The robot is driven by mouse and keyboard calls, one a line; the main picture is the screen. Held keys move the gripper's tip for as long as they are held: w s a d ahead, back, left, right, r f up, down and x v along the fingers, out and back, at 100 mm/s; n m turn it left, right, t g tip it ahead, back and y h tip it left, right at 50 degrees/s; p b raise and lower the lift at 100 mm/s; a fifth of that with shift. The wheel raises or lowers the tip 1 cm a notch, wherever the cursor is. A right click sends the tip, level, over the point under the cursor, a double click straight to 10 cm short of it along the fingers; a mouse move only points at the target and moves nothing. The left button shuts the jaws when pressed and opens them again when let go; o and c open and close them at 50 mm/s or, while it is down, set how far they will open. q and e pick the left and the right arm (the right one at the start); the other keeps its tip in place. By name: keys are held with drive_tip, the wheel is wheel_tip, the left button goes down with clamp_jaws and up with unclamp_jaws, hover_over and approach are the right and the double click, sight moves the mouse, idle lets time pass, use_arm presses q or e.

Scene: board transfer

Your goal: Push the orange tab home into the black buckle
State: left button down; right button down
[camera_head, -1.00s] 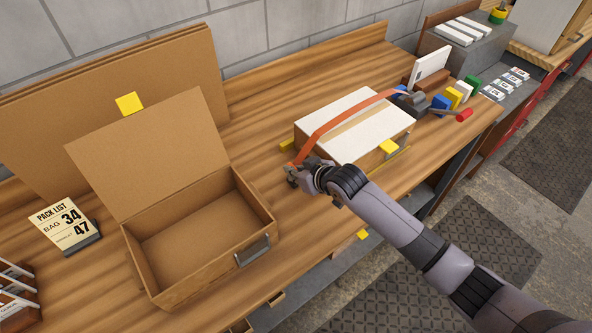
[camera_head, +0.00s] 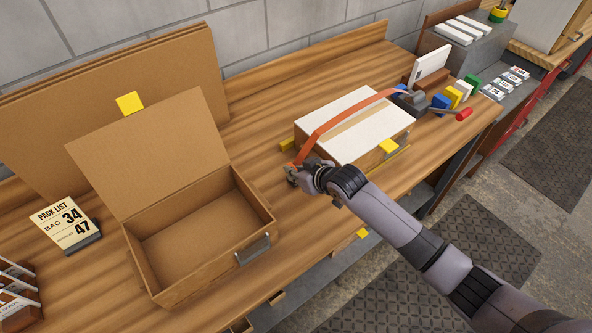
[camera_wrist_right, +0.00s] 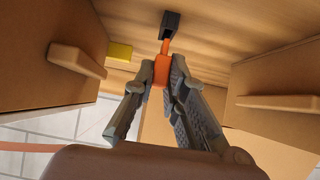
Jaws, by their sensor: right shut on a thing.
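The orange tab (camera_wrist_right: 162,74) is between the fingers of my right gripper (camera_wrist_right: 163,66), which is shut on it in the right wrist view. A narrow orange tongue runs from the tab to the black buckle (camera_wrist_right: 170,19) and meets its near end. How deep the tongue sits inside is hidden. In the head view my right gripper (camera_head: 292,174) is low over the bench beside the white-topped box. An orange strap (camera_head: 325,125) crosses that box and runs down to the gripper. I cannot make out the buckle there. My left gripper is not in view.
An open cardboard box (camera_head: 190,240) stands to the left on the wooden bench (camera_head: 262,150). The white-topped box (camera_head: 350,110) is close to my right wrist.

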drive_tip(key=shift+f+b, duration=0.55)
drive_tip(key=shift+f, duration=0.5)
drive_tip(key=shift+f, duration=0.25)
drive_tip(key=c, duration=1.5)
unclamp_jaws()
drive_tip(key=shift+c, duration=0.2)
drive_tip(key=shift+r, duration=0.1)
drive_tip(key=v, duration=1.2)
